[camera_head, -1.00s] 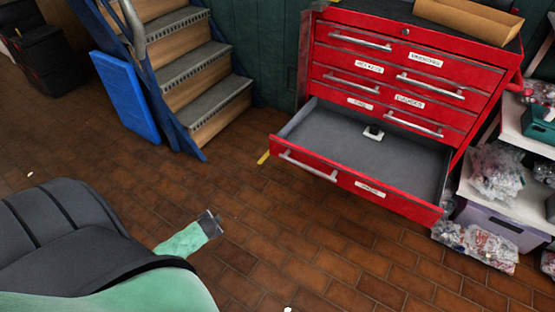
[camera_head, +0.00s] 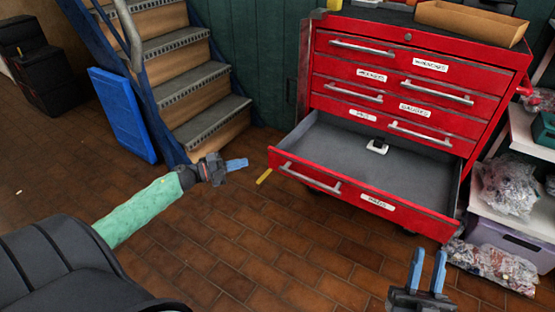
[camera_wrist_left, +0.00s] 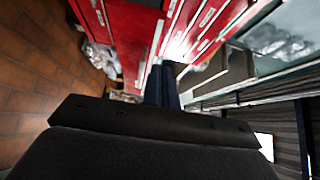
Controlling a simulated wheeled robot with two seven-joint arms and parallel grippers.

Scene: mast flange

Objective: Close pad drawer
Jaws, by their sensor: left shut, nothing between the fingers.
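The red tool cabinet (camera_head: 400,65) has its bottom drawer (camera_head: 415,217) pulled out, with a silver handle (camera_head: 310,178) and a white label on its front. A small white-and-dark object (camera_head: 378,146) lies inside on the grey floor. My left gripper (camera_head: 237,164) is shut and empty, to the left of the drawer's front left corner and apart from it in the picture. Its fingers (camera_wrist_left: 161,87) also show together in the left wrist view, with the red cabinet (camera_wrist_left: 130,30) beyond. My right gripper (camera_head: 428,270) is open and empty, in front of the drawer's right end.
The drawers above look shut. A staircase (camera_head: 185,80) and a blue panel (camera_head: 122,115) stand to the left. A shelf with bagged items (camera_head: 508,180) stands close on the cabinet's right. Brick floor (camera_head: 240,240) in front is clear.

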